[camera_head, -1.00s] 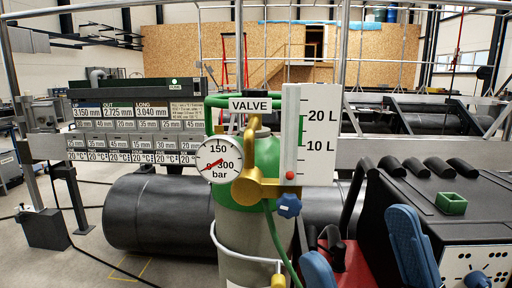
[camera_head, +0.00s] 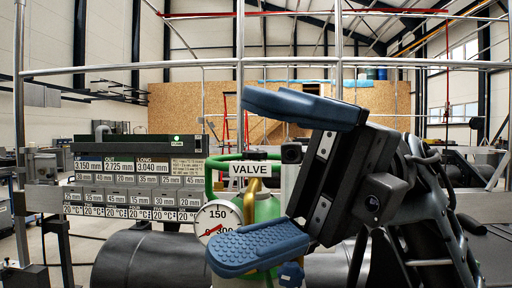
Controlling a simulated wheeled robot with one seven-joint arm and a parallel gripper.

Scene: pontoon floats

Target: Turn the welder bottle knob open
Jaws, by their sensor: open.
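The welder bottle (camera_head: 267,207) is a green-topped cylinder low in the middle of the head view, with a "VALVE" sign (camera_head: 249,169) above it. A round white pressure gauge (camera_head: 214,215) is at its left, partly covered by a finger. The blue knob (camera_head: 291,273) shows at the bottom edge, just right of my lower fingertip; whether they touch cannot be told. My gripper (camera_head: 272,175) is open and empty, with blue fingers wide apart, one above and one below, in front of the bottle. It hides the flow scale and most of the brass regulator.
A panel of grey number plates (camera_head: 137,190) stands left of the bottle. A metal rail (camera_head: 120,68) crosses the view above. Open floor shows at the far left.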

